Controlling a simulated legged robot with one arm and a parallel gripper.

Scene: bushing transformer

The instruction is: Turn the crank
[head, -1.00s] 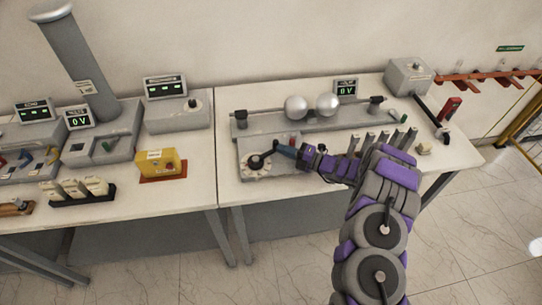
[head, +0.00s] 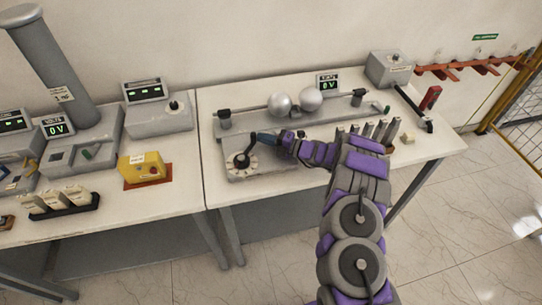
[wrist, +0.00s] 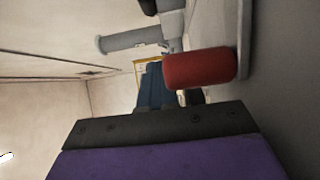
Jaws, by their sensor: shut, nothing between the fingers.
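The crank (head: 241,161) is a dark hub with a short dark arm on a round pale dial, on a grey base at the left of the right table. Its arm points up and slightly right in the head view. My gripper (head: 264,139) is shut, with its blue fingers at the far end of this arm; I cannot tell if they touch it. In the wrist view my blue gripper fingers (wrist: 153,86) are beside a red cylinder (wrist: 200,68) close to the camera. The cylinder stands out from a grey surface. I cannot tell if it is the crank's handle.
Two metal spheres (head: 297,101) on a rod stand behind the crank. Several grey upright pieces (head: 367,130) stand right of my gripper. A yellow box (head: 145,168) and a tall grey column (head: 51,65) are on the left table.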

